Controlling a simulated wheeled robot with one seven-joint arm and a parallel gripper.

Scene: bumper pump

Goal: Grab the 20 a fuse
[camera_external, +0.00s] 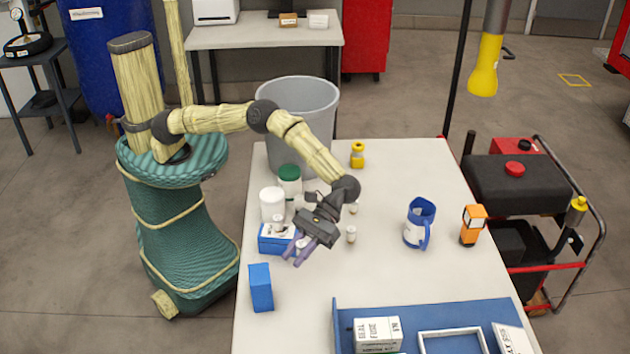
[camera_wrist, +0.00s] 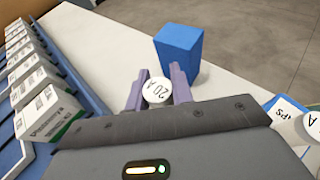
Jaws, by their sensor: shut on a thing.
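My gripper (camera_external: 304,254) is over the left part of the white table in the external view. The fuse's body is hidden below the cap. I cannot tell whether the fuse still touches the table. Another white cap (camera_wrist: 312,122), its marking cut off except for an "A", shows at the right edge, by a blue and white box (camera_wrist: 283,106).
A plain blue box (camera_external: 261,287) stands in front of my gripper, also in the wrist view (camera_wrist: 180,46). Small white fuses (camera_external: 351,234) stand to the right.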

